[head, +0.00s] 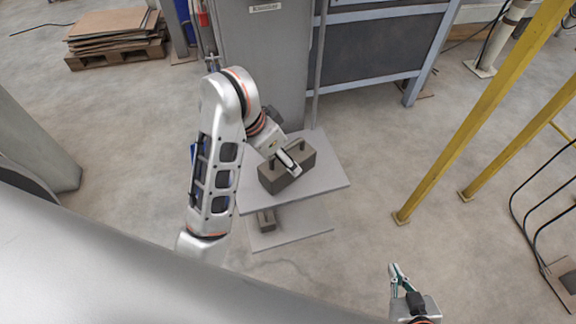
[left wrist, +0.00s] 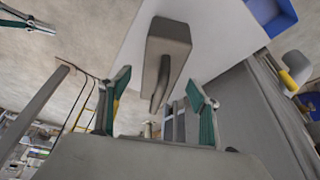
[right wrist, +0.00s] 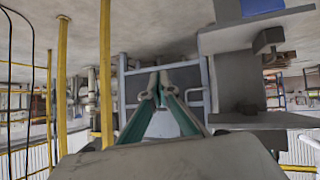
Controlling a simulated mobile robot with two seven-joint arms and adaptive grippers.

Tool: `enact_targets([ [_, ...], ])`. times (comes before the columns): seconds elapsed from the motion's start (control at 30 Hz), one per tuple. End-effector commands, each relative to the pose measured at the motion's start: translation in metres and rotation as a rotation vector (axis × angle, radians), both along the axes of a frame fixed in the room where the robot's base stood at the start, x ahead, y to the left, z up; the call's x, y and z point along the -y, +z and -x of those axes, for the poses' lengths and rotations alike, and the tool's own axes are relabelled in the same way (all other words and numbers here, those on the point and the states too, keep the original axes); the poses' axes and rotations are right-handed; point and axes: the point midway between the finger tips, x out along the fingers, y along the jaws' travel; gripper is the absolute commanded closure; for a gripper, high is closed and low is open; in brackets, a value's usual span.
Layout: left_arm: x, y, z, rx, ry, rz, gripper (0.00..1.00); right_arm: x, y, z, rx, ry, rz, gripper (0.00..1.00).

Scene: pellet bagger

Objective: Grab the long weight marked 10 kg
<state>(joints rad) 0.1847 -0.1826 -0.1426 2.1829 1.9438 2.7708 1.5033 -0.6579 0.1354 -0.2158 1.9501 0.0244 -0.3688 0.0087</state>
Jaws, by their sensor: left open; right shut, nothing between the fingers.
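A long grey-brown block weight with a handle on top (head: 272,183) lies on a pale upper shelf. Its marking cannot be read. It also shows in the left wrist view (left wrist: 168,45), its handle pointing towards the palm. My left gripper (head: 289,162) is at the weight's top in the head view and hides part of it. In the left wrist view my left gripper (left wrist: 158,95) is open, its fingers on either side of the handle with gaps. My right gripper (head: 397,270) is shut and empty, away from the weight at the lower right; its fingertips meet in the right wrist view (right wrist: 158,80).
The upper shelf (head: 325,180) stands against a grey cabinet (head: 265,60). A smaller block (head: 266,220) sits on the lower shelf (head: 310,222). Yellow posts (head: 450,150) stand to the right. A blue bin (left wrist: 270,14) shows in the left wrist view. Floor between shelf and posts is clear.

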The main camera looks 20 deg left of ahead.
Motion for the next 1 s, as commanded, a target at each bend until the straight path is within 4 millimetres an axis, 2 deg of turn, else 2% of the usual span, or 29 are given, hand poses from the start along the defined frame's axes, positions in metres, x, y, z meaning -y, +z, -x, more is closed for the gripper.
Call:
enact_targets([
  [0.33, 0.010, -0.043, -0.014, -0.001, -0.001, -0.002, 0.38, 0.000, -0.015, -0.009, 0.025, 0.001, -0.002, 1.00],
  [0.67, 0.012, -0.047, -0.017, 0.003, 0.001, 0.000, 0.38, 0.002, -0.021, -0.007, 0.016, 0.000, 0.002, 1.00],
  [0.7, 0.012, -0.047, -0.017, 0.002, 0.001, -0.001, 0.40, 0.002, -0.021, -0.007, 0.016, 0.000, 0.002, 1.00],
  [0.93, 0.012, -0.048, -0.017, 0.002, 0.001, -0.001, 1.00, 0.003, -0.023, -0.006, 0.013, -0.001, 0.002, 1.00],
  [1.0, 0.013, -0.046, -0.018, 0.007, 0.000, 0.001, 1.00, 0.003, -0.023, -0.005, 0.013, -0.001, 0.002, 1.00],
])
